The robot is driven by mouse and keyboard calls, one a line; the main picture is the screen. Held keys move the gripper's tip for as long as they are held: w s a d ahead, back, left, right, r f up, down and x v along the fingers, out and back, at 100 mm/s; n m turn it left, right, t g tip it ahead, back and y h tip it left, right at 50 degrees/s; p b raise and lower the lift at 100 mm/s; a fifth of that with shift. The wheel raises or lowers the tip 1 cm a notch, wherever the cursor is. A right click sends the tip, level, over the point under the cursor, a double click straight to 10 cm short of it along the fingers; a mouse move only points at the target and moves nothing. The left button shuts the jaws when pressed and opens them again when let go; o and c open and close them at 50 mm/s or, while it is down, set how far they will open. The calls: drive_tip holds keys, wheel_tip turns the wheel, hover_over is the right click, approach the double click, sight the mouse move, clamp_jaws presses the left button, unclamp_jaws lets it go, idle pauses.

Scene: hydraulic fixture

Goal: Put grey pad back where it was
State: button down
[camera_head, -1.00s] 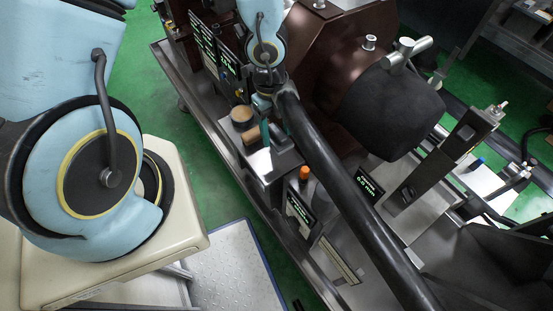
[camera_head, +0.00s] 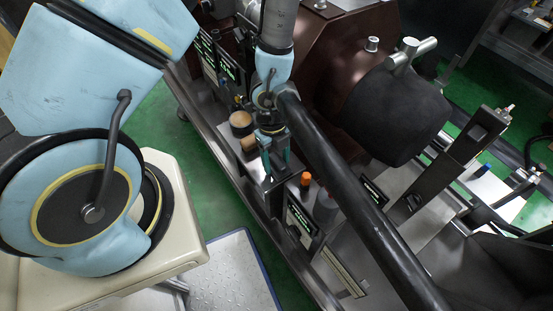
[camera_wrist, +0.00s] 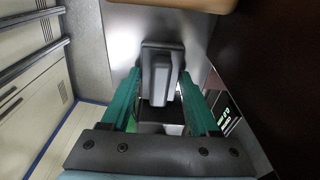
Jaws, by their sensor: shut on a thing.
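The grey pad (camera_wrist: 158,75) shows in the wrist view as a small dark grey block between the tips of my green fingers. My gripper (camera_wrist: 158,85) is shut on it. In the head view my gripper (camera_head: 276,160) points down over a small metal shelf (camera_head: 268,186) beside the thick black tube. The pad cannot be made out there, and I cannot tell whether it touches the shelf.
A round tan-topped piece (camera_head: 240,121) and a tan block (camera_head: 249,143) stand left of my gripper. An orange-capped bottle (camera_head: 305,180) is to the right. The thick black tube (camera_head: 350,200) runs close along the right side. Green floor lies left.

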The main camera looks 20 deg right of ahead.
sight(273, 156)
drive_tip(key=shift+f, duration=0.2)
drive_tip(key=shift+c, duration=0.7)
unclamp_jaws()
drive_tip(key=shift+r, duration=0.1)
wheel_tip(273, 156, up, 12)
drive_tip(key=w+p, duration=0.1)
drive_tip(key=p, duration=0.3)
drive_tip(key=shift+w+a, duration=0.15)
drive_tip(key=shift+w, duration=0.05)
drive_tip(key=shift+r, duration=0.1)
